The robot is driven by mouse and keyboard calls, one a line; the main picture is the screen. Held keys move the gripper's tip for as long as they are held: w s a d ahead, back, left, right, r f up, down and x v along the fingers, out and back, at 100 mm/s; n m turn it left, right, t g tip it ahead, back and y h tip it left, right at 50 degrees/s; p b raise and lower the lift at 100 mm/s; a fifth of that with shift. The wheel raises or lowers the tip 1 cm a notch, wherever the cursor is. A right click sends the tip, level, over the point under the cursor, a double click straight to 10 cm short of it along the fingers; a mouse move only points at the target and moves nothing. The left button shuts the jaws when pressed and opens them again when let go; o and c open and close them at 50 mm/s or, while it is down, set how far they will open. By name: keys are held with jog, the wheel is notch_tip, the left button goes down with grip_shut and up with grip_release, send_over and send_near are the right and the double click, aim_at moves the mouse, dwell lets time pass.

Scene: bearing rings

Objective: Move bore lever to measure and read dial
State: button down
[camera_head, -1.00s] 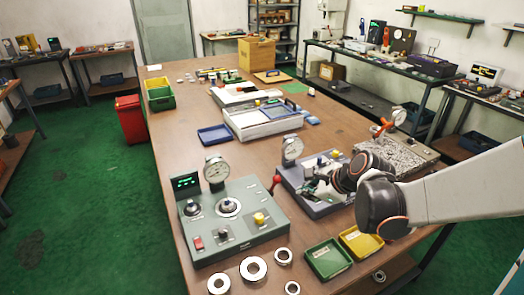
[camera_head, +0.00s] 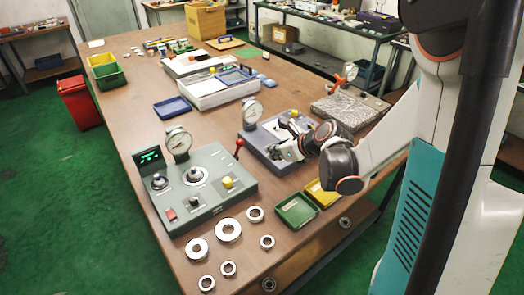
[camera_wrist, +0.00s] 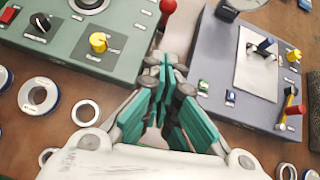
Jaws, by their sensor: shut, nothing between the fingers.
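The green-grey gauge box (camera_head: 210,200) stands at the table's near left, with a round dial (camera_head: 178,143) on a post and a lit green display (camera_head: 149,158). A red-knobbed lever (camera_head: 239,144) rises at its right side; the knob also shows at the top of the wrist view (camera_wrist: 168,7). The blue-grey gauge box (camera_head: 256,149) with its own dial (camera_head: 252,112) stands to the right. My gripper (camera_wrist: 162,65) is shut and empty, over the gap between the boxes, apart from the red knob in the picture. Dial readings and labels are too small to read.
Several steel rings (camera_head: 228,231) lie in front of the green-grey box. A green tray (camera_head: 297,209) and a yellow tray (camera_head: 322,192) sit at the near edge. A granite plate (camera_head: 350,108) lies behind right.

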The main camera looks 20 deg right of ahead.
jog(key=w+r+b+x, duration=0.1)
jog(key=r+b+x, duration=0.1)
jog(key=x, duration=1)
jog(key=shift+w+a+b, duration=0.3)
jog(key=shift+a+b, duration=0.15)
jog(key=shift+b, duration=0.45)
jog(key=shift+r, duration=0.1)
